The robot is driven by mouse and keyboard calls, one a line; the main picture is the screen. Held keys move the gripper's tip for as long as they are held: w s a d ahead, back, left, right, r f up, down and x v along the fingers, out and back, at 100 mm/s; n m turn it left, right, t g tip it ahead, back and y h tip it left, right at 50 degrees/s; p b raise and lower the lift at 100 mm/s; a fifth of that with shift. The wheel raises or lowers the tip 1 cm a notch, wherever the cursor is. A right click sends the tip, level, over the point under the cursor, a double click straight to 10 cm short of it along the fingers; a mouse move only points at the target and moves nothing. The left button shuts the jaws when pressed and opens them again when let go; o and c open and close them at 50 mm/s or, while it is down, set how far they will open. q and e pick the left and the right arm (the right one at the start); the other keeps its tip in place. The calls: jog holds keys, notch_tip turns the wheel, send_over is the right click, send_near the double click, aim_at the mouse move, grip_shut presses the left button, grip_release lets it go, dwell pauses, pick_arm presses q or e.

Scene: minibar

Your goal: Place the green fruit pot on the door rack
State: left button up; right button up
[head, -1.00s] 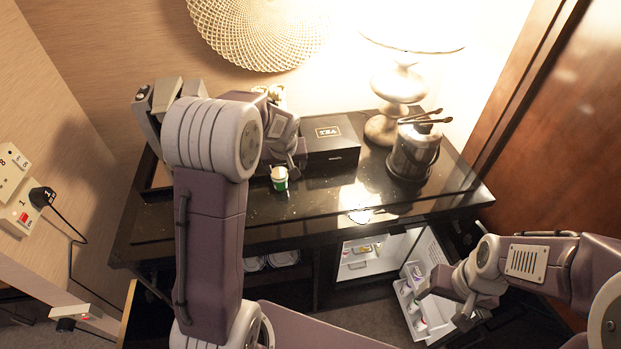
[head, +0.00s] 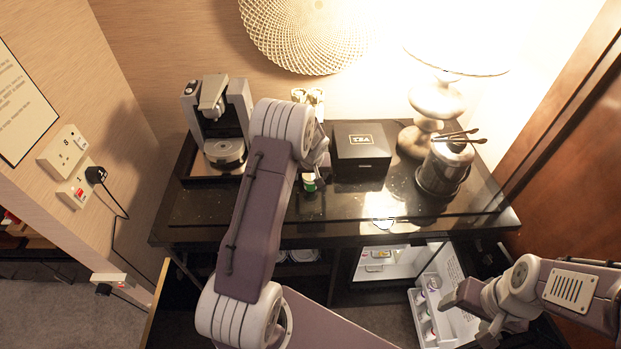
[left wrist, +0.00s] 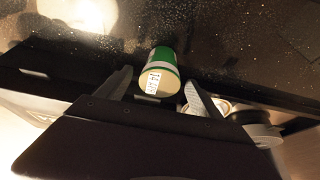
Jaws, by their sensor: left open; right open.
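The green fruit pot (head: 310,184), green with a white band and a pale end, stands on the dark counter in front of the black tea box. In the left wrist view the pot (left wrist: 161,62) shows between the two fingers, its pale labelled end facing the camera. My left gripper (left wrist: 160,78) is open around or just short of it; I cannot tell if a finger touches. In the head view my left arm partly covers this spot. The door rack (head: 428,312) is on the open white fridge door, low at right. My right gripper (head: 468,313) is open and empty beside it.
A black tea box (head: 361,151), an ice bucket with tongs (head: 444,168) and a lamp (head: 433,105) stand on the counter (head: 400,205). A coffee machine (head: 222,125) stands at left. The open fridge (head: 380,262) is below. The counter's front right is clear.

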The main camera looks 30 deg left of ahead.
pick_arm(q)
jog(key=shift+w+a+f, duration=0.1)
jog(key=shift+w+f, duration=0.1)
jog(key=shift+f, duration=0.35)
jog(key=shift+s+r, duration=0.1)
jog(key=shift+c, duration=0.9)
jog(key=c, duration=1.4)
jog(key=shift+o, duration=0.2)
jog(key=shift+r, duration=0.15)
jog(key=shift+r, duration=0.3)
notch_tip(320, 180, up, 3)
jog(key=shift+f+b, duration=0.1)
jog(key=shift+b, duration=0.3)
jog(key=d+r+b, duration=0.3)
jog(key=d+r, duration=0.4)
jog(key=d, duration=0.4)
jog(key=shift+d+r, duration=0.15)
jog(key=shift+d, duration=0.25)
